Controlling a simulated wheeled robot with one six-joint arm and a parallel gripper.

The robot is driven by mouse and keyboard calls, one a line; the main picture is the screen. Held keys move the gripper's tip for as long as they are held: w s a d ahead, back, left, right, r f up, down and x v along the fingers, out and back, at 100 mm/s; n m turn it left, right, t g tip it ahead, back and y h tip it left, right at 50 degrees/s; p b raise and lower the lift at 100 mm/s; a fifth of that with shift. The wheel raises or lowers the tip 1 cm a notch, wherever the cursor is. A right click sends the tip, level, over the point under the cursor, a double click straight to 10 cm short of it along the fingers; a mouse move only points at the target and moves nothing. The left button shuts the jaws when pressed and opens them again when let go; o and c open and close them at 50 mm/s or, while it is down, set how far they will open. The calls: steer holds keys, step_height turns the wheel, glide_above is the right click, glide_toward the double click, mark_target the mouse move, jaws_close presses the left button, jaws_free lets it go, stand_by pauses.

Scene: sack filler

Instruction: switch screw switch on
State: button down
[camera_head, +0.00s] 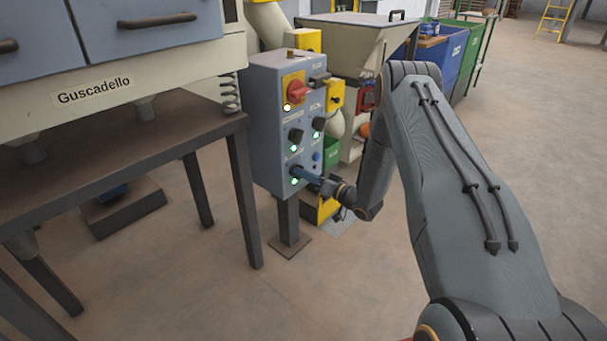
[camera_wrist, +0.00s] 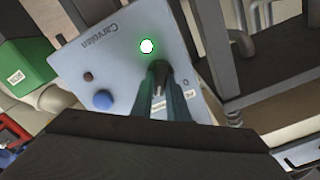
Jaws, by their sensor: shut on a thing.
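The grey-blue control box (camera_head: 262,140) stands on a post in the middle of the head view, with several knobs and lit lamps on its face. In the wrist view my gripper (camera_wrist: 159,72) is shut on a small dark switch knob (camera_wrist: 158,88), mostly hidden between the fingers. A lit green lamp (camera_wrist: 147,46) is just beyond the fingertips; the low green lamp (camera_head: 294,182) also shows lit in the head view. I cannot read a screw label; the knob's exact angle is hidden.
A red rotary switch (camera_head: 297,91) and dark knobs (camera_head: 296,135) sit higher on the face. A blue button (camera_wrist: 102,100) is beside my fingers. A dark table (camera_head: 130,150) stands close on the left; a hopper (camera_head: 345,45) is behind. Floor in front is clear.

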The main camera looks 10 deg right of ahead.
steer(key=shift+s+m, duration=0.1)
steer(key=shift+m, duration=0.5)
steer(key=shift+f, duration=0.1)
steer(key=c, duration=1.7)
jaws_free()
steer(key=shift+d, duration=0.1)
steer(key=shift+p+v, duration=0.6)
steer(key=shift+v, duration=3.3)
